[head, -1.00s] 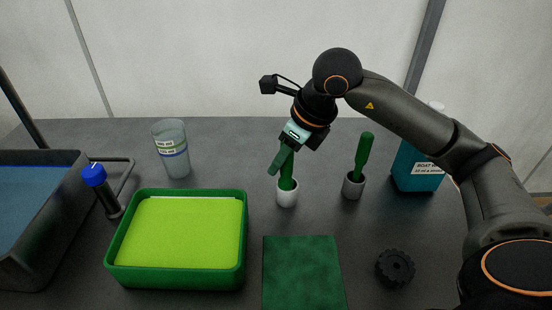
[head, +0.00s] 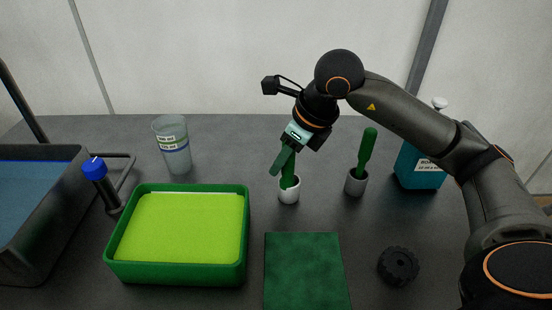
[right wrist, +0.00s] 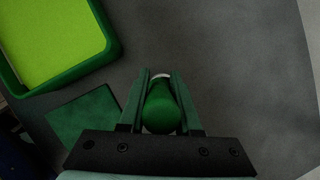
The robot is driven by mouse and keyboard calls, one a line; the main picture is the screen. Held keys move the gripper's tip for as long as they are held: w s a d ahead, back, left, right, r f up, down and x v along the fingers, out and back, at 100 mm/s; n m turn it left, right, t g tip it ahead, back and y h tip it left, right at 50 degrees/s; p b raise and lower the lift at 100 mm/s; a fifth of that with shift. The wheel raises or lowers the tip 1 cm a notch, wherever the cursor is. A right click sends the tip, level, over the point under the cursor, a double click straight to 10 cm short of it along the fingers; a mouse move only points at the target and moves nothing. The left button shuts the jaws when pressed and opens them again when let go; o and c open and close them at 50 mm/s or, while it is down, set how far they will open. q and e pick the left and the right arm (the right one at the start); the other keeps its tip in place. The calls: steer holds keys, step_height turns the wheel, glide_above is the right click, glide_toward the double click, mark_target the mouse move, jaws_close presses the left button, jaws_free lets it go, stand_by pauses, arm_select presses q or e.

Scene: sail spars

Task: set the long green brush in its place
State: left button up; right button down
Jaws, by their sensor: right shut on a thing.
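My right gripper (head: 284,163) is shut on a green brush (head: 290,177), whose lower end is inside a small white cup (head: 289,191). In the right wrist view, the brush's rounded green end (right wrist: 162,110) sits between the two fingers, with a sliver of the pale cup rim just beyond it. Whether the brush touches the cup's bottom is hidden. A second green brush (head: 367,150) stands slightly tilted in a grey cup (head: 356,182) to the right, apart from the gripper. My left gripper is not in view.
A green tray (head: 176,274) with a lime lining and a dark green cloth (head: 305,272) lie in front. A black knobbed wheel (head: 398,265), teal bottle (head: 420,172), clear measuring cup (head: 172,146), blue-capped black tool (head: 97,172) and dark bin (head: 65,212) stand around.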

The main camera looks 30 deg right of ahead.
steer(key=shift+s+r+p, duration=0.35)
steer(key=shift+r+p, duration=0.25)
steer(key=shift+p, duration=0.15)
steer(key=shift+w+d+r+p, duration=0.1)
steer(key=shift+d+r+p, duration=0.05)
steer(key=shift+r+p, duration=0.45)
steer(key=shift+w+d+r+p, duration=0.15)
steer(key=shift+r+p, duration=0.2)
steer(key=shift+r, duration=0.3)
steer(key=shift+d+r, duration=0.1)
steer(key=shift+r, duration=0.05)
steer(key=shift+w, duration=0.1)
steer(key=shift+d, duration=0.1)
steer(key=shift+w+d+g+p, duration=0.1)
steer(key=shift+d+g+p, duration=0.15)
steer(key=shift+p, duration=0.25)
steer(key=shift+w+f, duration=0.1)
steer(key=shift+f, duration=0.15)
